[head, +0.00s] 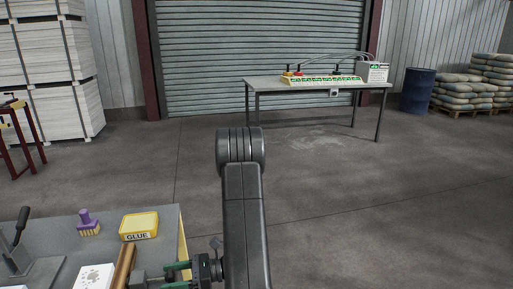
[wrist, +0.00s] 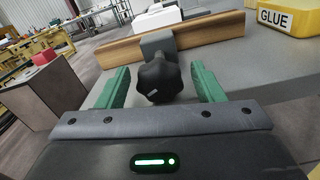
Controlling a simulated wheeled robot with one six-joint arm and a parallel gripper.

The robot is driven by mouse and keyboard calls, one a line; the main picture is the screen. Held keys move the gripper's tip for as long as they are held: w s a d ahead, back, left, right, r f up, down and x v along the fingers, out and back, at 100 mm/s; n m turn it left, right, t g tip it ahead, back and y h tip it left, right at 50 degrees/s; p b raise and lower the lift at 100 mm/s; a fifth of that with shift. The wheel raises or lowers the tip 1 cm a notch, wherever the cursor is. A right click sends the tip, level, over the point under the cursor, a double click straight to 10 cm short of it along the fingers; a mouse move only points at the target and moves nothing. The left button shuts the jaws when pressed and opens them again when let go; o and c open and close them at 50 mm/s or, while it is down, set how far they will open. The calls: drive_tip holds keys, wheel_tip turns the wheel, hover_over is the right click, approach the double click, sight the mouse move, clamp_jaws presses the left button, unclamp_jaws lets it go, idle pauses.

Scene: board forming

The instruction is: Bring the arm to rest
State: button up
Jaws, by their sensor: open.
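My gripper (head: 177,275) is low in the head view, at the right edge of the grey workbench (head: 60,235). Its green fingers also show in the wrist view (wrist: 161,82), spread apart. A black star-shaped knob (wrist: 160,84) on a grey clamp block (wrist: 157,43) shows between the fingers, with gaps at both sides. The block sits at a long wooden bar (wrist: 208,30), which also shows in the head view (head: 124,267). My arm rises up the middle of the head view, bent at its elbow.
A yellow glue box (head: 139,226) and a purple-handled brush (head: 87,223) lie on the workbench. A grey table (head: 262,83) with a control panel stands at the back. A blue drum (head: 418,91) and stacked sacks are at right. The floor between is clear.

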drive_tip(key=x, duration=0.2)
drive_tip(key=shift+s+a, duration=0.1)
drive_tip(key=shift+a, duration=0.2)
drive_tip(key=shift+a+f, duration=0.1)
drive_tip(key=shift+n+b, duration=0.35)
drive_tip(key=shift+n, duration=0.15)
drive_tip(key=shift+r, duration=0.2)
